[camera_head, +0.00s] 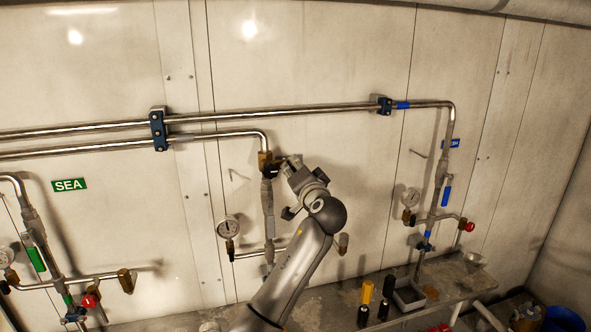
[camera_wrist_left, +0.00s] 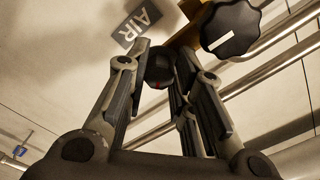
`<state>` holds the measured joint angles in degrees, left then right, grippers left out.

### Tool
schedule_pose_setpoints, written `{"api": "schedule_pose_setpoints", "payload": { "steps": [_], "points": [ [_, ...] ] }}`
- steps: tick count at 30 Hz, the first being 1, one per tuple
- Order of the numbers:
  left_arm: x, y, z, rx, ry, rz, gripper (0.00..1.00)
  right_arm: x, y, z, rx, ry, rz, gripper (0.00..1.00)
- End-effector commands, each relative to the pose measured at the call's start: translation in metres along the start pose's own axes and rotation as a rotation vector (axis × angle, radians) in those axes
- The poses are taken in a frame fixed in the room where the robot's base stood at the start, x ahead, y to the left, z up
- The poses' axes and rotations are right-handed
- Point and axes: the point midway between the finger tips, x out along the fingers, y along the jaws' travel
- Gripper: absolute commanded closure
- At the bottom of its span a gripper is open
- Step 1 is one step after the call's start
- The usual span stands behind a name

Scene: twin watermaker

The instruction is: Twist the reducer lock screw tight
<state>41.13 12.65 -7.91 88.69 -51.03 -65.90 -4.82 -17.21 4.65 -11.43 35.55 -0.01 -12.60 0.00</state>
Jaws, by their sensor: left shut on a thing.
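The reducer (camera_head: 264,159) is a brass body on the middle pipe run against the wall; its yellowish edge also shows in the left wrist view. My left gripper (camera_head: 282,168) reaches up to it from the lower right. In the left wrist view, my left gripper (camera_wrist_left: 158,72) is shut on a small dark knob with a red mark, the lock screw (camera_wrist_left: 158,66), which sits between the fingertips. A larger black scalloped knob (camera_wrist_left: 231,29) with a white bar is just right of the fingers. My right gripper is out of view.
A grey AIR sign (camera_wrist_left: 137,24) is behind the left finger. Steel pipes (camera_wrist_left: 285,68) run close on the right. A pressure gauge (camera_head: 228,228) hangs below left of my arm. A bench (camera_head: 445,277) with bottles stands at the lower right.

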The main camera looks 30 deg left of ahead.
Motion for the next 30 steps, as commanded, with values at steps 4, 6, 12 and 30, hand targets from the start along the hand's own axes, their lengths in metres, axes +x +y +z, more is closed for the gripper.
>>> {"api": "schedule_pose_setpoints", "payload": {
  "steps": [4, 6, 12, 30],
  "points": [
    [-0.0001, -0.0002, -0.0003, 0.14, 0.001, 0.0, 1.0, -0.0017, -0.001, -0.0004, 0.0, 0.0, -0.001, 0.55],
    [-0.0001, -0.0003, -0.0002, 0.205, 0.0, 0.0, 1.0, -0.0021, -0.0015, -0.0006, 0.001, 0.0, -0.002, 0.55],
    [-0.0001, -0.0007, -0.0001, 0.379, 0.0, 0.0, 1.0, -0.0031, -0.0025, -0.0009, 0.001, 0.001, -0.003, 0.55],
    [-0.0002, -0.0004, -0.0004, 0.657, 0.0, 0.002, 1.0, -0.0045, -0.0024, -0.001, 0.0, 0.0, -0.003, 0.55]
  ]
}}
